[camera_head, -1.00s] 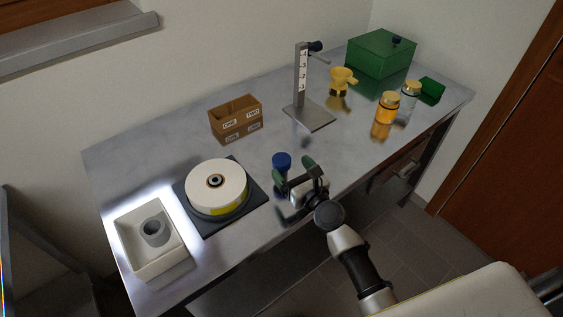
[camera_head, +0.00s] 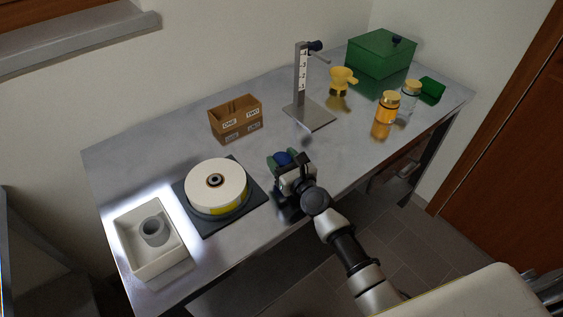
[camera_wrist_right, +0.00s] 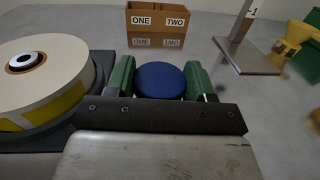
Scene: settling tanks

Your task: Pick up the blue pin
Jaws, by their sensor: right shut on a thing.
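The blue pin (camera_head: 283,158) shows as a round blue top at the front middle of the metal table. My right gripper (camera_head: 287,159) is shut on it. In the right wrist view the pin's blue top (camera_wrist_right: 160,80) sits between the two green fingers, one on each side. The pin's lower part is hidden by the gripper, and I cannot tell whether it touches the table. My left gripper is not in view.
A white disc on a dark square base (camera_head: 258,193) stands close left of the gripper. A white tray (camera_head: 170,266) with a grey ring is farther left. A brown box (camera_head: 235,119) and a metal stand (camera_head: 311,117) are behind. Jars (camera_head: 387,108) stand to the right.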

